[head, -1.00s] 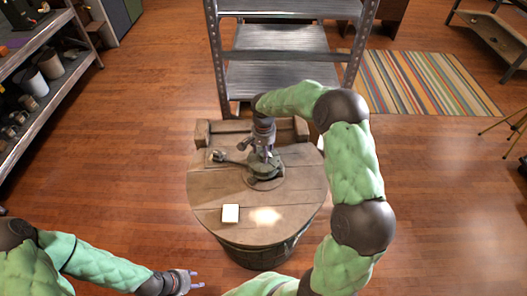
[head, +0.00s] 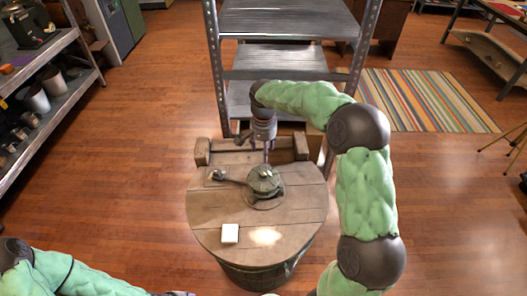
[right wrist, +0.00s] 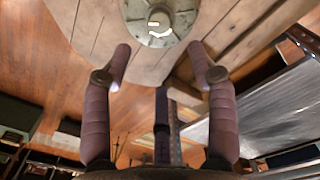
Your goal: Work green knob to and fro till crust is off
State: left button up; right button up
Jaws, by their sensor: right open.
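A dull green round knob (head: 264,182) with a lever arm stands on a round wooden barrel top (head: 215,208). The lever reaches left to a small end piece (head: 216,175). Small pale marks show on the knob's top; I cannot tell whether they are crust. The knob also shows at the top of the right wrist view (right wrist: 158,22). My right gripper (head: 266,152) points down just behind the knob, apart from it.
Shelves with pots (head: 48,82) stand at the left. Open floor lies around the barrel.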

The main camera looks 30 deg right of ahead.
aim_at(264, 172)
dwell(0.4)
notch_tip(264, 172, down, 12)
jog(key=n+b, duration=0.1)
jog(key=n, duration=0.8)
jog(key=shift+s, duration=0.1)
jog(key=c, duration=1.1)
